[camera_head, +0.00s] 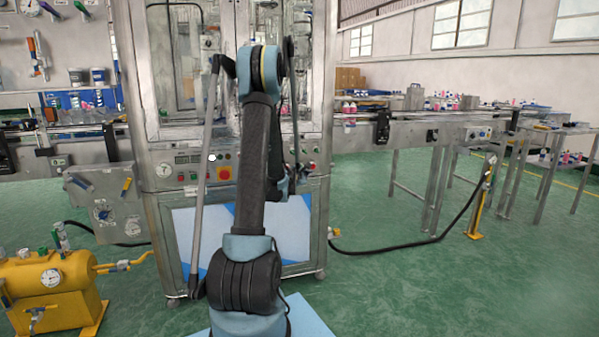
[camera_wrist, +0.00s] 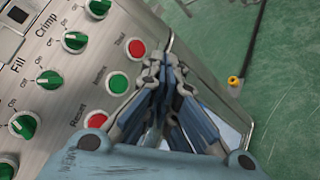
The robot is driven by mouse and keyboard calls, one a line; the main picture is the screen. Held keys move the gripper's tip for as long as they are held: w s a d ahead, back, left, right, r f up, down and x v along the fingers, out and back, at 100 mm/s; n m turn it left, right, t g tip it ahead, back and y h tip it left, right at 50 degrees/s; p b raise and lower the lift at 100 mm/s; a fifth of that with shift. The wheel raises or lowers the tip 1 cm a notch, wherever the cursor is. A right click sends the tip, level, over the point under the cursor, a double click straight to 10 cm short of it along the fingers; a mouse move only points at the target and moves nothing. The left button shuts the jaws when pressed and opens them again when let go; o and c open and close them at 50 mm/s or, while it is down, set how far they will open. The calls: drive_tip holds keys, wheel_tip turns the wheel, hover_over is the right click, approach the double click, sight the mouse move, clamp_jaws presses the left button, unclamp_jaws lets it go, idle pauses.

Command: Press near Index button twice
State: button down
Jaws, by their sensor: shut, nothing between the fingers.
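In the wrist view a green button (camera_wrist: 118,82) sits by the label "Index" on a metal control panel (camera_wrist: 72,75). A red button (camera_wrist: 136,48) is above it, and another red button (camera_wrist: 95,119) by the label "Reset" is partly covered by my gripper below it. My gripper (camera_wrist: 166,68) is shut and empty, with its fingertips just right of the green button in the picture. I cannot tell whether they touch the panel.
Several green knobs (camera_wrist: 74,41) labelled Crimp and Fill stand out from the panel. The crimping machine (camera_head: 150,75) stands behind my arm. A yellow tank (camera_head: 50,285) is at lower left. A black hose (camera_head: 430,238) lies on the open green floor at right.

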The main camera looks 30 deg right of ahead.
drive_tip(key=w+d, duration=0.1)
drive_tip(key=w, duration=0.5)
drive_tip(key=shift+w+d, duration=0.3)
drive_tip(key=shift+w, duration=0.1)
drive_tip(key=shift+w+d+r, duration=0.1)
drive_tip(key=shift+w+d, duration=0.1)
drive_tip(key=shift+w, duration=0.55)
idle(2.0)
drive_tip(key=shift+s, duration=0.1)
drive_tip(key=shift+s+a, duration=0.25)
drive_tip(key=shift+s, duration=0.55)
drive_tip(key=s, duration=0.2)
drive_tip(key=s+a, duration=0.1)
drive_tip(key=s, duration=0.1)
drive_tip(key=shift+s, duration=0.35)
drive_tip(key=shift+a, duration=0.15)
idle(1.0)
